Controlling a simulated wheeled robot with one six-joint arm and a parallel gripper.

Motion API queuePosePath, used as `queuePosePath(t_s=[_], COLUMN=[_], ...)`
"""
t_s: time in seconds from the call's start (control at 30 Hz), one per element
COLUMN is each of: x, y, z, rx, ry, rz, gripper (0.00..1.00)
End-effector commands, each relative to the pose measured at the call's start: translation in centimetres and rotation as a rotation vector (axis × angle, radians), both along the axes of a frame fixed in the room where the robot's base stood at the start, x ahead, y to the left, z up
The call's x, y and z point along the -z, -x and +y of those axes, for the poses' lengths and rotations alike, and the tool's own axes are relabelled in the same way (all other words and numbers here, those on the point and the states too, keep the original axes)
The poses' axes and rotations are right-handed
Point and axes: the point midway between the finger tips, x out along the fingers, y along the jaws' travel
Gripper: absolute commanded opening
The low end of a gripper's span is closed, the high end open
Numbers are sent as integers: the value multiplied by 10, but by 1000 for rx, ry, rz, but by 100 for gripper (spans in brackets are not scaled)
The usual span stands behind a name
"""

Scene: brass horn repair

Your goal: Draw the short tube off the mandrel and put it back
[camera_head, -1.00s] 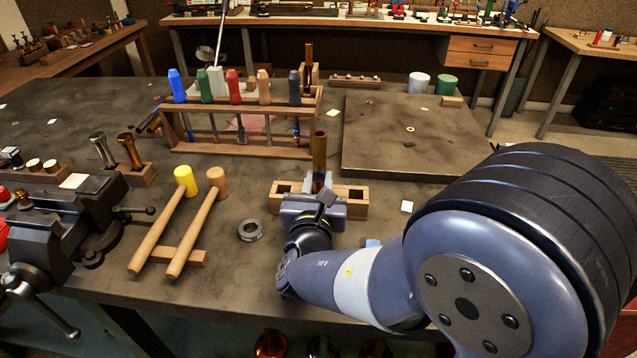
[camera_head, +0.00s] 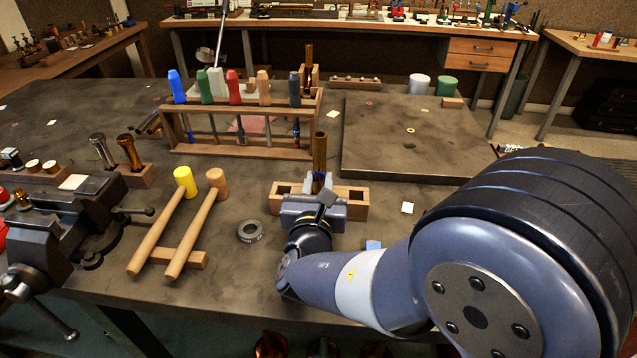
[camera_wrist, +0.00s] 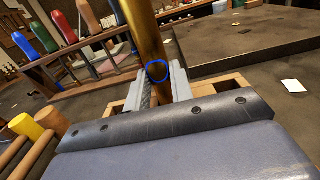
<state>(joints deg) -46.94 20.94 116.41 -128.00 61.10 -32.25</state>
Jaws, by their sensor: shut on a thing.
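A brass tube (camera_head: 319,152) stands upright with its open top showing, in line with the middle of a wooden block with square sockets (camera_head: 357,196). My gripper (camera_head: 318,186) is shut on the tube low down, just above the block. In the wrist view the tube (camera_wrist: 148,35) rises between my fingers (camera_wrist: 160,88), and a blue ring mark shows on it. My gripper hides the tube's lower end, so I cannot tell whether it sits in a socket. No mandrel can be made out inside it. Another upright brass piece (camera_head: 308,62) stands farther back in a wooden holder.
A screwdriver rack (camera_head: 240,150) stands behind the block, and a dark raised plate (camera_head: 410,150) lies behind right. Two mallets (camera_head: 180,225) and a grey ring (camera_head: 250,231) lie to the left, with a vise (camera_head: 60,230) beyond. Bare bench shows around the ring.

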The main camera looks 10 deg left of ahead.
Motion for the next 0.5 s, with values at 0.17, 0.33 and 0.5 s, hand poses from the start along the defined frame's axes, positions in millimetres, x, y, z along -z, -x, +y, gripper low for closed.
queuePosePath(t_s=[0.17, 0.33, 0.5], x=[4, 8, 13], y=[0, 0, 0], z=[0, 0, 0], rx=[0, 0, 0], ry=[0, 0, 0], rz=[-1, -1, -1], gripper=[0, 0, 0])
